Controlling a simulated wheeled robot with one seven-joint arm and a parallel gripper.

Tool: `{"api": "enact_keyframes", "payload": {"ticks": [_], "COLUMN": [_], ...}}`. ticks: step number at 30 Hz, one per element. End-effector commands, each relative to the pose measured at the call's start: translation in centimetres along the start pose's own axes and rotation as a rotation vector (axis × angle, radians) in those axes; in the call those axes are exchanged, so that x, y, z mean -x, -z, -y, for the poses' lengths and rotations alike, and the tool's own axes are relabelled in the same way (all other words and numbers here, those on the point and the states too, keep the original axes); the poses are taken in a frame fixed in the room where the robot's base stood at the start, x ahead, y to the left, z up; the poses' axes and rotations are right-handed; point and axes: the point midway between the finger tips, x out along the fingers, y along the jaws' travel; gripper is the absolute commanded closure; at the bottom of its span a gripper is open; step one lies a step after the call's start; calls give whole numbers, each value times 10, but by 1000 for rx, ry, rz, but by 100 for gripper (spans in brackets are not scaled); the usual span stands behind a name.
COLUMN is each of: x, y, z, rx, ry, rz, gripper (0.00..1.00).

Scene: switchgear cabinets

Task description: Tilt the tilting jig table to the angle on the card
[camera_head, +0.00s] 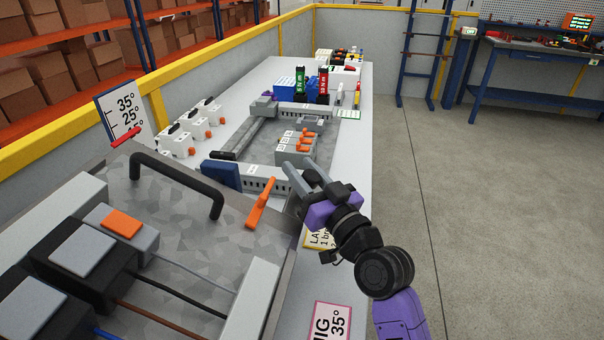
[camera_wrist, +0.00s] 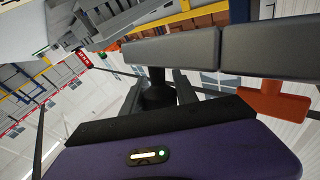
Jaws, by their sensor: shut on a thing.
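The tilting jig table (camera_head: 235,240) is a mottled grey plate sloping up at the left. It has a black bar handle (camera_head: 185,180) and an orange lever (camera_head: 262,203) at its right edge; the lever also shows in the wrist view (camera_wrist: 272,100). An angle scale (camera_head: 125,107) reads 35° and 25°, with a red pointer (camera_head: 125,136) below those marks. The card (camera_head: 331,322) reads "JIG 35°", partly cut off. My gripper (camera_head: 302,172) is right of the lever. It is shut on a dark piece (camera_wrist: 155,95), mostly hidden between the fingers.
Blocks and cables ride on the plate. Behind it stand a grey frame (camera_head: 245,180) with a blue block (camera_head: 222,175), orange-levered switches (camera_head: 297,146) and white units (camera_head: 177,142). A yellow rail (camera_head: 215,60) runs along the left. The floor (camera_head: 480,200) at right is clear.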

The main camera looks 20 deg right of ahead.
Motion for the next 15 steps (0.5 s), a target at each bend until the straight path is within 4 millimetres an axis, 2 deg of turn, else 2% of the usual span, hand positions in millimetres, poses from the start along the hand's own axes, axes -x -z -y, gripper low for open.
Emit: {"api": "enact_keyframes", "payload": {"ticks": [1,12,13,15], "x": [2,1,1,1], "y": [-10,-9,-9,-8], "z": [-4,-4,-4,-4], "rx": [5,6,6,5], "ry": [-5,-7,-7,-6], "rz": [13,13,13,11], "gripper": [100,100,59,45]}}
